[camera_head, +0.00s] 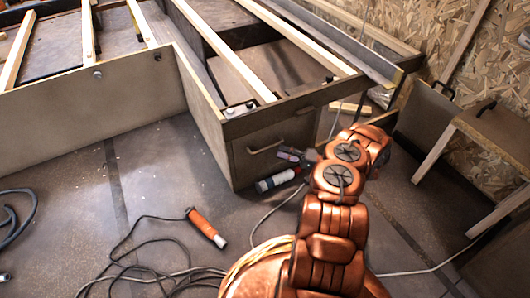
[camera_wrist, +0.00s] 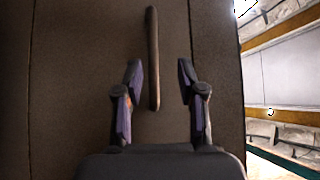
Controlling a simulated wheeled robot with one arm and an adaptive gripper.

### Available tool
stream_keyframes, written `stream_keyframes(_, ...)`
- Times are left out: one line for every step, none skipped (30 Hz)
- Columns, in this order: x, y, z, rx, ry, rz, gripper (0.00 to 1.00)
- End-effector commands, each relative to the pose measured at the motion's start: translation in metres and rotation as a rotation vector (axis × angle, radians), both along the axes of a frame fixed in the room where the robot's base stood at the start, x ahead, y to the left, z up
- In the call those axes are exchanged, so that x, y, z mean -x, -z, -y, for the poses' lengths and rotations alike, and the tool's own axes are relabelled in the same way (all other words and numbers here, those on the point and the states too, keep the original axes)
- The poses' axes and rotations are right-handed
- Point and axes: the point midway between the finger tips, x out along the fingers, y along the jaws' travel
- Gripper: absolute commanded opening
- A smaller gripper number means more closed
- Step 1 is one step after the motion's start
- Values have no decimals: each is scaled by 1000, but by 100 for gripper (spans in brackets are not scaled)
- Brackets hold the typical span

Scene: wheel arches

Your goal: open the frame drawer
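The frame drawer has a dark wooden front (camera_head: 246,166) at the near corner of the frame and looks flush, shut. Its pale bar handle (camera_head: 266,147) is on the front. My gripper (camera_head: 291,155) is just right of the handle in the head view. In the wrist view the handle (camera_wrist: 152,60) runs upright on the brown drawer front (camera_wrist: 85,60). My gripper (camera_wrist: 159,72) is open there, with one purple-padded finger on each side of the handle's lower part. The handle lies nearer the left finger. No contact shows, and I cannot tell the remaining depth.
A white and red cylinder (camera_head: 277,180) lies on the floor under my gripper. An orange tool (camera_head: 206,228) with a dark cable lies on the floor at front left. A wooden bench (camera_head: 490,130) stands at the right. The floor before the drawer is mostly clear.

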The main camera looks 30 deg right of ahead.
Motion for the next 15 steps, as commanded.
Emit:
stream_keyframes(3,8,4,0,12,2,39)
stream_keyframes(4,10,5,1,17,3,39)
stream_keyframes(4,11,6,1,22,5,39)
stream_keyframes(3,12,5,2,24,5,39)
stream_keyframes(2,12,5,2,25,6,39)
stream_keyframes(0,11,3,3,25,7,39)
stream_keyframes(-3,11,2,4,25,7,39)
stream_keyframes(-5,10,0,5,24,7,39)
stream_keyframes(-9,9,-3,6,24,8,39)
stream_keyframes(-12,9,-6,6,23,8,39)
stream_keyframes(-15,8,-8,6,23,8,39)
stream_keyframes(-19,8,-12,4,23,7,39)
stream_keyframes(-22,8,-16,1,23,8,39)
stream_keyframes(-26,7,-19,1,22,7,39)
stream_keyframes(-30,7,-23,1,21,7,39)
